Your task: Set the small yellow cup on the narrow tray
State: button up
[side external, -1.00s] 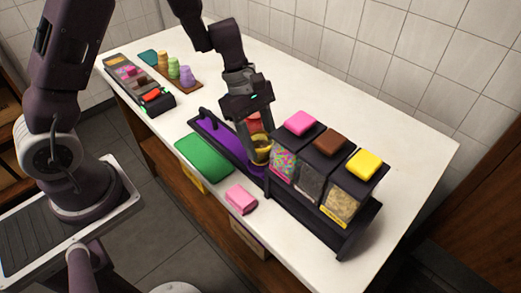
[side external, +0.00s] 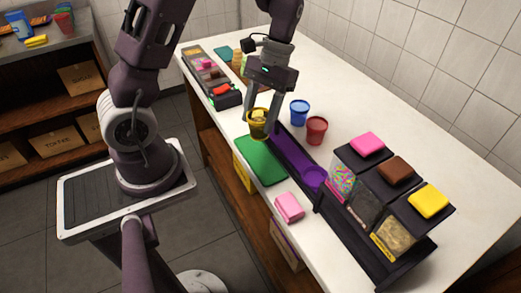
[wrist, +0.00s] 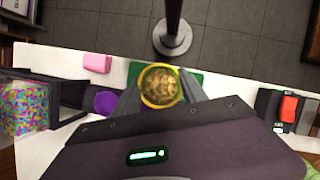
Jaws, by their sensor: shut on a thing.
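The small yellow cup (side external: 258,124) is held between the fingers of my gripper (side external: 261,112), near the far end of the narrow tray. In the wrist view the cup (wrist: 148,97) looks upright and holds golden bits. The narrow tray (side external: 288,149) is long, with a purple bed and dark edges. Its far end is hidden behind the cup and fingers. A purple round cup or holder (side external: 313,178) is at its near end, by the dispensers. The cup appears raised; whether it is directly over the tray I cannot tell.
A blue cup (side external: 299,112) and a red cup (side external: 317,130) stand right of the tray. A green mat (side external: 260,160) and pink block (side external: 289,207) lie left of it. Topping dispensers (side external: 385,200) stand at the near end. A topping case (side external: 212,77) is at the far left.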

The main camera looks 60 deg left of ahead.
notch_tip(320, 180, down, 8)
jog(key=shift+r, duration=0.15)
jog(key=o, duration=1.5)
